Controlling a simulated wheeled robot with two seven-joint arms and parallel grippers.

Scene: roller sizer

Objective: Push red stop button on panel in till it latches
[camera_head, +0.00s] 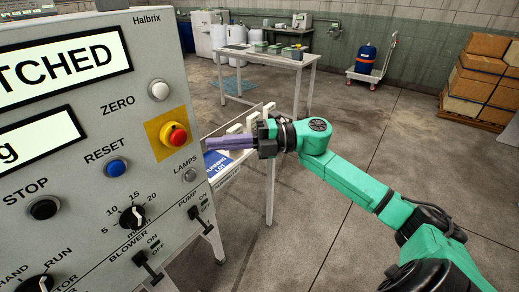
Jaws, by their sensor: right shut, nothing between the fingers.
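The red stop button (176,136) is a red mushroom head on a yellow square plate, on the right side of the grey panel (80,190). My right gripper (208,144) comes in from the right with its purple fingers pointing left toward the button. The fingers are shut with nothing between them. In the picture a gap shows between the fingertips and the button's head, so they look apart. My left gripper is not in view.
Near the button are a white ZERO button (158,90), a blue RESET button (116,167), a black STOP button (43,208) and a PUMP switch (197,212). A blue-and-white sign (220,168) sits behind my fingers. A white table (275,60) stands farther back.

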